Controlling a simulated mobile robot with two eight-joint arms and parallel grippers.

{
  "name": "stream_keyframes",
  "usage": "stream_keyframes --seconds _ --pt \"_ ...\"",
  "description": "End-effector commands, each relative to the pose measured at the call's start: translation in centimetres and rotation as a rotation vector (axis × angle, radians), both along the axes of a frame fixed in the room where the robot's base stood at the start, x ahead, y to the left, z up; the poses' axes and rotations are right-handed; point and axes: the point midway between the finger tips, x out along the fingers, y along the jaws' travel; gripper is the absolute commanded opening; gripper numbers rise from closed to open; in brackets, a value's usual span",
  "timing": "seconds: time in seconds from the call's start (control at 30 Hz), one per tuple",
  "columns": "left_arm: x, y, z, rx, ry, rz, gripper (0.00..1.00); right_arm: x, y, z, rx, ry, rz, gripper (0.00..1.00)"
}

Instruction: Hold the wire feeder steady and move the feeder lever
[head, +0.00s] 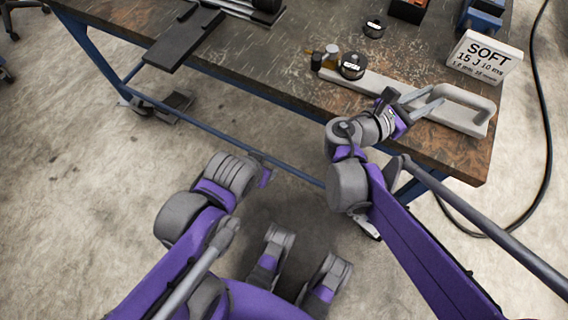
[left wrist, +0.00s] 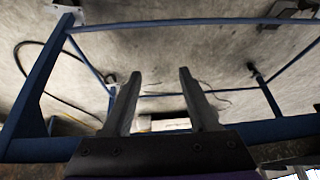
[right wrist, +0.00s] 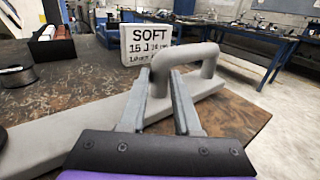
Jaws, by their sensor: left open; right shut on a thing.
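The wire feeder (head: 415,105) is a long grey bar lying along the table's front edge, with a raised loop handle (head: 465,97) at its right end. A dark labelled spool (head: 352,66) and small yellowish and pale parts (head: 331,58) sit at its left end; I cannot tell which part is the lever. My right gripper (head: 440,98) is shut on the near leg of the handle, also visible in the right wrist view (right wrist: 160,68). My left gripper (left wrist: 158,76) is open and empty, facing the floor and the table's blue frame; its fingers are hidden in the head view.
A white sign reading SOFT (head: 485,57) stands behind the handle. Another dark spool (head: 374,28) and blue and orange-black items lie at the back. A dark flat tool (head: 184,40) lies on the table's left. The tabletop (head: 270,60) between is mostly clear.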

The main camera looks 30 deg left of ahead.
Motion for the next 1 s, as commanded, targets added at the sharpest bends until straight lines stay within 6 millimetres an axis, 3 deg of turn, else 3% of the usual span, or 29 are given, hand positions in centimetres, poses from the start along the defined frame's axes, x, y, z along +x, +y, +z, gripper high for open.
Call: stream_keyframes --seconds 0.43,0.63,0.77,1.0 --pt "0.2 0.1 0.1 0.002 -0.009 0.004 0.59 0.0 0.0 0.1 -0.001 -0.002 0.000 0.00" --pt "2.8 2.4 1.0 0.035 -0.175 0.069 0.59 0.0 0.0 0.1 -0.001 -0.002 0.000 0.00" --pt "5.7 5.0 3.2 0.072 -0.404 0.132 0.59 0.0 0.0 0.1 -0.001 -0.002 0.000 0.00" --pt "10.4 8.3 9.6 0.099 -0.862 0.159 0.59 0.0 0.0 0.1 -0.001 -0.002 0.000 0.00"
